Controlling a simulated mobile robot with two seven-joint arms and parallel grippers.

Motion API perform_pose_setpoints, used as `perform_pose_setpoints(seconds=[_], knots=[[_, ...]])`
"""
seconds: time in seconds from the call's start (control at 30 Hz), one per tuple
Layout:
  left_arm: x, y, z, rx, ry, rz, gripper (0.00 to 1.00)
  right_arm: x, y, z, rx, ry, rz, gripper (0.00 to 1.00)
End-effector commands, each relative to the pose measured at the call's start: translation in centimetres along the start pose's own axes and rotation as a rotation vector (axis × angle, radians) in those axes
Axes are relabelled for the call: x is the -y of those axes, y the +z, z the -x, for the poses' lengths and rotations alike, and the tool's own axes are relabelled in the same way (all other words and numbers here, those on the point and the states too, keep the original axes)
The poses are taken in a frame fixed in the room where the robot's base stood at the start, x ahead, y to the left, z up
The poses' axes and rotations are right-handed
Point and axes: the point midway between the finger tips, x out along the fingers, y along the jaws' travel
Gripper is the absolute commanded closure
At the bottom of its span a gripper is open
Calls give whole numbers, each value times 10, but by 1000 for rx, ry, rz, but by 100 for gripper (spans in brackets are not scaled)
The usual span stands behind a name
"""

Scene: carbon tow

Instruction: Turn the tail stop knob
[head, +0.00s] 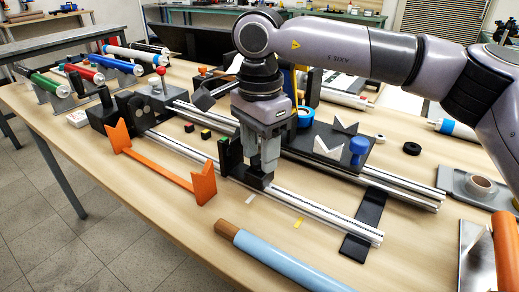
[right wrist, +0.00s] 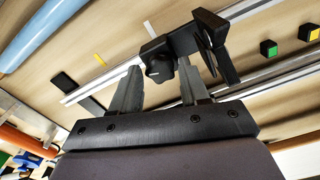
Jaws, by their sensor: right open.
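The tail stop (head: 231,158) is a black block on the front silver rail in the head view. It also shows in the right wrist view (right wrist: 212,42), with a dark round knob (right wrist: 159,67) on its side. My right gripper (head: 265,165) points down at the tail stop and hides much of it in the head view. In the right wrist view the right gripper (right wrist: 159,76) is open, one finger on each side of the knob. I cannot tell whether either finger touches it. My left gripper is not in view.
Parallel silver rails (head: 320,208) run across the wooden table. An orange bracket (head: 160,170) lies in front of them, and a blue tube with a brown end (head: 270,260) lies nearer the edge. A black plate with a blue knob (head: 359,147) sits behind.

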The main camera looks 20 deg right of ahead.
Motion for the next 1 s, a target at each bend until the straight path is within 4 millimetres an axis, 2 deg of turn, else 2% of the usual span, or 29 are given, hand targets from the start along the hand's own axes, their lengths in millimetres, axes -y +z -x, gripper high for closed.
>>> perform_pose_setpoints(seconds=[0.2, 0.23, 0.33, 0.37, 0.73, 1.0], knots=[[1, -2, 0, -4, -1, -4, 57, 0, 0, -1, 0, 0, -1, 55], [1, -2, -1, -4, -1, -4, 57, 0, 0, -1, 0, 0, 0, 58], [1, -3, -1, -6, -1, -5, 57, 0, 0, -1, 1, 0, 0, 91], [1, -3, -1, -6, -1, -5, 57, 0, 0, -1, 1, 0, 0, 97], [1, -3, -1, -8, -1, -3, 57, 0, 0, -1, 2, 0, -46, 96], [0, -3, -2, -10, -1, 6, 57, 0, 0, -1, 3, 0, -218, 96]])
